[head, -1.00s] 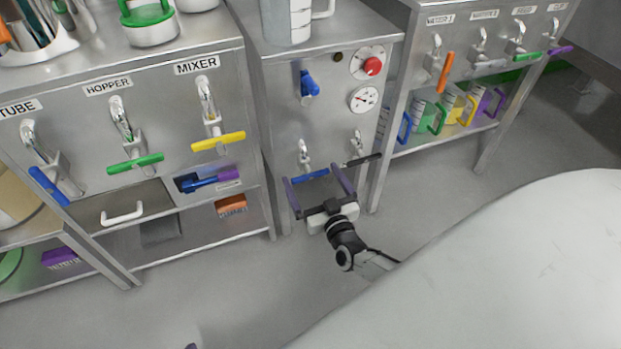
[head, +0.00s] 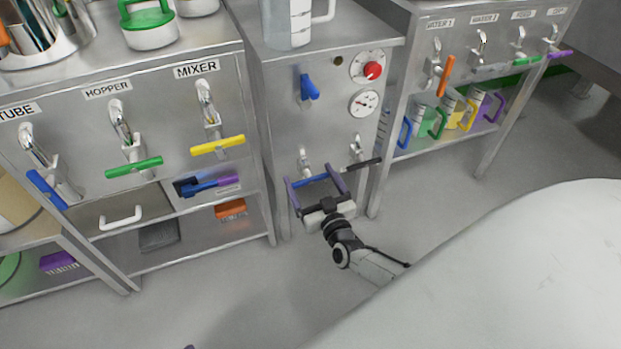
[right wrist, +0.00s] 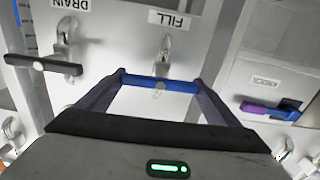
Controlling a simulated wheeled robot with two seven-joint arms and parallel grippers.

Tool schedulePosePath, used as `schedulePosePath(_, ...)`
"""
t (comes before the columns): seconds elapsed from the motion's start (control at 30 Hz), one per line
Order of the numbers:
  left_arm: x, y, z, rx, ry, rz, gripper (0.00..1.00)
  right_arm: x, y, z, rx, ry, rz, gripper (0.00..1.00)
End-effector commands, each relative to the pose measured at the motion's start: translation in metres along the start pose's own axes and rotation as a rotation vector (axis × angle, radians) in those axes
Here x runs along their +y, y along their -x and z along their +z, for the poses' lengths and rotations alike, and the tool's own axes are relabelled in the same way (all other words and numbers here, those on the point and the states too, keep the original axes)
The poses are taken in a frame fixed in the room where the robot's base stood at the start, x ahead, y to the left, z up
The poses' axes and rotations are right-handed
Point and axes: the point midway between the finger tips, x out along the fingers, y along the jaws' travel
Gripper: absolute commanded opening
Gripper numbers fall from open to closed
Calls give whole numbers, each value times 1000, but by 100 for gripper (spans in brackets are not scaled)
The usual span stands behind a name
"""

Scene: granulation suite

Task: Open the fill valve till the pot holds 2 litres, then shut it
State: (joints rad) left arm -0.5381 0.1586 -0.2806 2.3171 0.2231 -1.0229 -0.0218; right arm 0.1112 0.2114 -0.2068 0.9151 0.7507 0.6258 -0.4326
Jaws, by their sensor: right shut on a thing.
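The fill valve's blue handle (head: 311,181) is low on the front of the middle steel cabinet. In the right wrist view the blue handle (right wrist: 160,85) lies crosswise under the upside-down FILL label (right wrist: 170,19). My right gripper (head: 318,188) is shut on this handle, one purple finger at each end; it also fills the right wrist view (right wrist: 158,88). A clear jug with a marked scale (head: 288,25) stands on the cabinet, its top cut off. I cannot tell whether it is the pot, and no liquid level is readable.
The black drain handle (head: 363,163) is close to the right of my gripper. A blue lever (head: 309,88), a red knob (head: 373,70) and a round gauge (head: 364,102) sit above. Coloured valve handles line the neighbouring benches. The floor in front is clear.

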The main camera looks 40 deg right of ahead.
Motion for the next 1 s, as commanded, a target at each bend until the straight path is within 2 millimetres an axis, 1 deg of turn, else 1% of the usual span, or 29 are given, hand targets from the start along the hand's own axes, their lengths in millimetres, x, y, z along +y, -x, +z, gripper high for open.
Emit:
schedulePosePath(0.17, -2, 1, 3, -19, -4, -9, 31, -1, 1, -1, -1, 91, 1, 64)
schedulePosePath(0.47, -7, -1, 13, -58, -12, -29, 31, -2, 1, 0, -2, 316, 2, 64)
schedulePosePath(0.7, -9, 1, 8, -33, -5, -38, 31, -3, 1, 1, -2, 472, 0, 64)
schedulePosePath(1.0, -10, 2, 9, -26, 1, -41, 31, -3, 1, 1, -1, 577, 0, 64)
